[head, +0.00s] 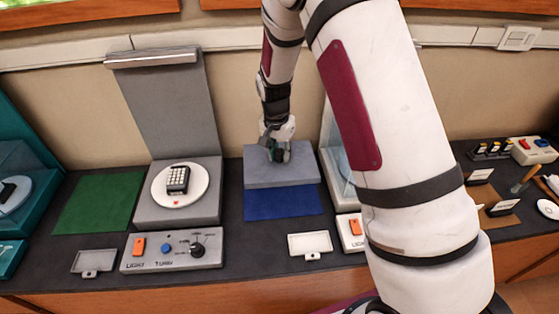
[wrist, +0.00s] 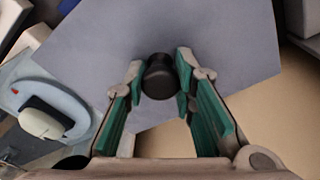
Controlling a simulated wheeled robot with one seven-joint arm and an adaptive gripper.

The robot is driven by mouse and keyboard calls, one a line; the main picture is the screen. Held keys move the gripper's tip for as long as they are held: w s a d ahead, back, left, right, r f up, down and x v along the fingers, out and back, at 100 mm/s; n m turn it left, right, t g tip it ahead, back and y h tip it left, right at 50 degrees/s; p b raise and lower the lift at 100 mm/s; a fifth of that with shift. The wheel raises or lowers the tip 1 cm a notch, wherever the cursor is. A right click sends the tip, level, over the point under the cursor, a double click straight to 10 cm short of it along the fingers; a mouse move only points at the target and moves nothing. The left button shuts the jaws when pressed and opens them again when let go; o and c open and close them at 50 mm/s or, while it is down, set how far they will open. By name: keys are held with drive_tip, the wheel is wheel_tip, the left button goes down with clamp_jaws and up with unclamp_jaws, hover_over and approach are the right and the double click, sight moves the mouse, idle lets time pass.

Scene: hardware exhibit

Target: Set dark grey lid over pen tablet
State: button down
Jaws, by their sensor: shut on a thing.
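The lid (head: 268,180) shows as a bluish-grey box-like slab behind a blue mat in the head view. In the wrist view its broad flat top (wrist: 225,35) fills the upper part. My gripper (head: 278,152) is above the lid's top, and in the wrist view its green-padded fingers (wrist: 161,78) are shut on the lid's black round knob (wrist: 159,82). I cannot tell whether the lid rests on the counter or hangs just above it. I cannot make out the pen tablet in either view; anything under the lid is hidden.
A blue mat (head: 284,204) lies in front of the lid. To the left stand a grey stand with a round white plate (head: 161,197) bearing a keypad device (head: 178,180), and a green mat (head: 98,203). A control panel (head: 172,252) and a small white plaque (head: 310,245) are nearer.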

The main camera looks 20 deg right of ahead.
sight(281, 150)
drive_tip(key=shift+r+p, duration=0.5)
drive_tip(key=shift+r, duration=1.7)
